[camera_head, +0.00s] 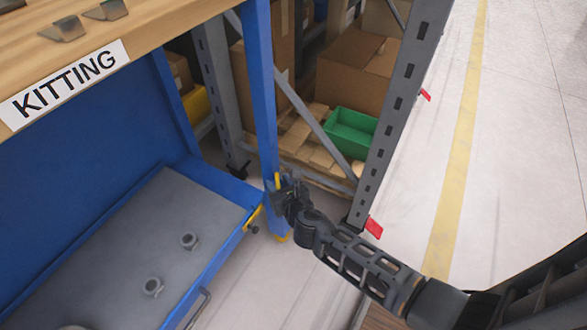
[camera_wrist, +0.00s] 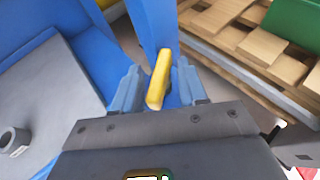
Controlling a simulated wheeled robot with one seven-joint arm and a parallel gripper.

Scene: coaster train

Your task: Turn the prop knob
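A yellow elongated piece, which looks like the prop knob (camera_wrist: 160,78), stands at the blue bench leg in the wrist view. Part of it shows at the leg behind my gripper in the head view (camera_head: 277,181). My gripper (camera_wrist: 157,92) is open, with one finger on each side of the yellow piece and a narrow gap on both sides. In the head view my gripper (camera_head: 284,197) is at the front of the leg, hiding most of the piece. A yellow strip (camera_head: 252,217) with a dark round end sits on the tray's corner just to the left.
The blue bench (camera_head: 262,90) carries a KITTING label (camera_head: 65,83). A rack upright (camera_head: 395,115) stands close right of my gripper, with a green bin (camera_head: 350,132) and cartons behind. Floor at right is clear.

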